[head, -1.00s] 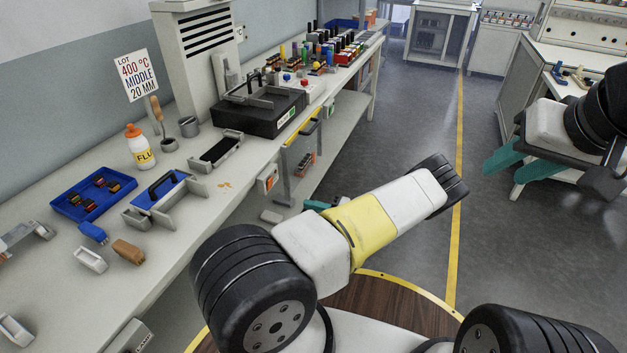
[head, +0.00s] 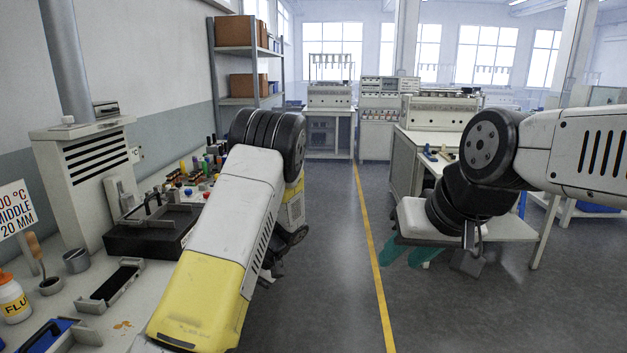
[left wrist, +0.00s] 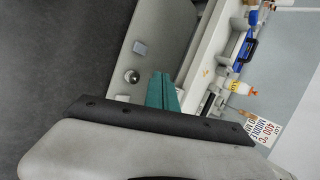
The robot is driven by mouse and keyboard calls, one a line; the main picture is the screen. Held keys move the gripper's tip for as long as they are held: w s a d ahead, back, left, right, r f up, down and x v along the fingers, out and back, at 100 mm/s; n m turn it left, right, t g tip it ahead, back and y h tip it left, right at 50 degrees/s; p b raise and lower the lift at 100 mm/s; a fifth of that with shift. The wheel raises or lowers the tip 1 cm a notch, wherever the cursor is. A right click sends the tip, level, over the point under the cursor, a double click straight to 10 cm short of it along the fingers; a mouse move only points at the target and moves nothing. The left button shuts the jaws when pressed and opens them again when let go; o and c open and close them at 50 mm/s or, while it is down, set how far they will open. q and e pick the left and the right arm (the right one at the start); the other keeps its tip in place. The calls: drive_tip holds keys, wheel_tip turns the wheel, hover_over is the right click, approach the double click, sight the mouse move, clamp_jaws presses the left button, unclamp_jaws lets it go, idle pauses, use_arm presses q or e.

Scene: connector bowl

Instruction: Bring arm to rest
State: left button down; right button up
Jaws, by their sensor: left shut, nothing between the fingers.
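My left gripper (left wrist: 162,92) shows in the left wrist view as teal fingers pressed together, with nothing between them. It is apart from the workbench, over the bench-side floor area. In the head view my left arm, white and yellow, rises at centre left, and its gripper is hidden behind it. My right gripper (head: 402,257) hangs at the right of the head view with its teal fingers apart and empty, above the grey floor.
The workbench (head: 120,318) runs along the left wall with a black device (head: 150,240), a flux bottle (head: 12,298) and a sign (head: 16,210). Another bench (head: 510,228) stands behind my right gripper. The aisle floor (head: 335,290) between is clear, with a yellow line.

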use_arm(q)
drive_tip(key=s+d+r+m+t+h, duration=0.1)
drive_tip(key=s+d+r+t+h, duration=0.1)
drive_tip(key=s+r, duration=0.5)
drive_tip(key=s+d+r+m+t+h, duration=0.1)
drive_tip(key=s+d+r+t+h, duration=0.2)
drive_tip(key=s+r, duration=0.4)
drive_tip(key=s+d+r+m+t+h, duration=0.1)
drive_tip(key=s+r+t+h, duration=0.3)
drive_tip(key=r, duration=1)
drive_tip(key=s+d+h, duration=0.1)
drive_tip(key=s, duration=0.1)
drive_tip(key=shift+s+d+r, duration=0.15)
drive_tip(key=shift+s+d, duration=0.05)
drive_tip(key=shift+s, duration=0.2)
